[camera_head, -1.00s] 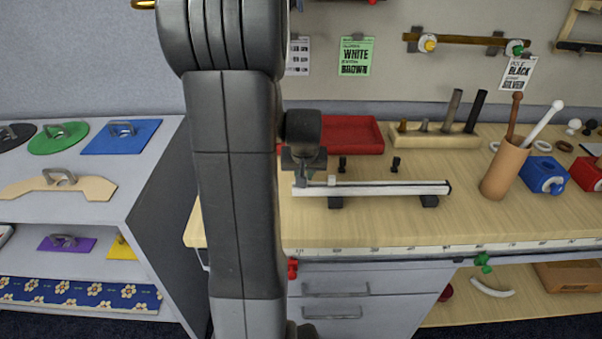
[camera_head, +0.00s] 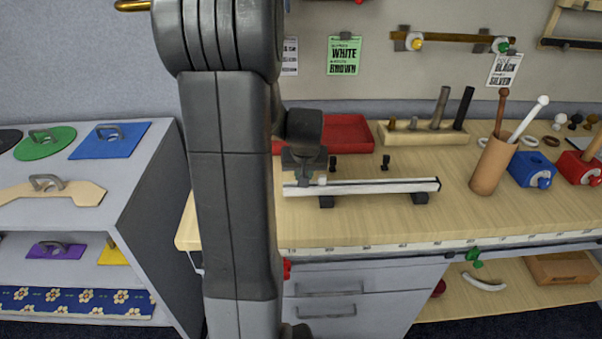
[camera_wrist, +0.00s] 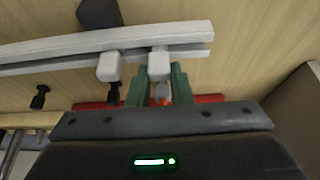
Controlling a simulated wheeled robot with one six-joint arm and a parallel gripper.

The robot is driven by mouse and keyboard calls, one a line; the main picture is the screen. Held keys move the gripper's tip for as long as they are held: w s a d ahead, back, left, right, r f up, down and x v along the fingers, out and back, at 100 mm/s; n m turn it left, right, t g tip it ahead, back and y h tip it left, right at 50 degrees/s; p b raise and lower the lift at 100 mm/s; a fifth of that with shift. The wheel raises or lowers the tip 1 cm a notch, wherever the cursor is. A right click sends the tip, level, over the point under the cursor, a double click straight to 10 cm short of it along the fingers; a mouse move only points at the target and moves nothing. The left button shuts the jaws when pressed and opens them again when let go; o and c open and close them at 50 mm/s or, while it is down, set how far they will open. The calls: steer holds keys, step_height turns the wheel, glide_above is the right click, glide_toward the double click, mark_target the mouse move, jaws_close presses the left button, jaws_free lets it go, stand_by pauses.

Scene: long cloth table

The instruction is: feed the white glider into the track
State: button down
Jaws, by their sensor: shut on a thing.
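A long white track (camera_head: 375,187) lies on the wooden table, raised on two dark feet, with a black end at its right. It crosses the upper wrist view (camera_wrist: 60,54). My gripper (camera_head: 303,181) is at the track's left end. In the wrist view its green fingers (camera_wrist: 161,88) are shut on a white glider (camera_wrist: 158,62), which overlaps the track a little in from its end. Whether it sits fully in the slot cannot be told. A second white glider (camera_wrist: 108,67) is on the track beside it, also in the head view (camera_head: 322,181). The held glider is hidden in the head view.
Two small black pegs (camera_head: 333,162) (camera_head: 386,161) stand behind the track. A red tray (camera_head: 345,133) and a wooden block with upright rods (camera_head: 425,132) are farther back. A brown cup (camera_head: 494,165) stands to the right. The table in front of the track is clear.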

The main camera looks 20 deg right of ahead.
steer(key=shift+s+d, duration=0.15)
steer(key=shift+d, duration=0.35)
steer(key=c, duration=1.2)
jaws_free()
steer(key=shift+c, duration=0.2)
steer(key=shift+r, duration=0.1)
steer(key=v, duration=1.3)
steer(key=shift+s+r, duration=0.2)
steer(key=shift+r, duration=0.05)
steer(key=shift+f, duration=0.1)
steer(key=x, duration=1.3)
steer(key=shift+w+f, duration=0.15)
steer(key=shift+f, duration=0.05)
steer(key=shift+w+f, duration=0.1)
steer(key=shift+a, duration=0.15)
steer(key=shift+a, duration=0.1)
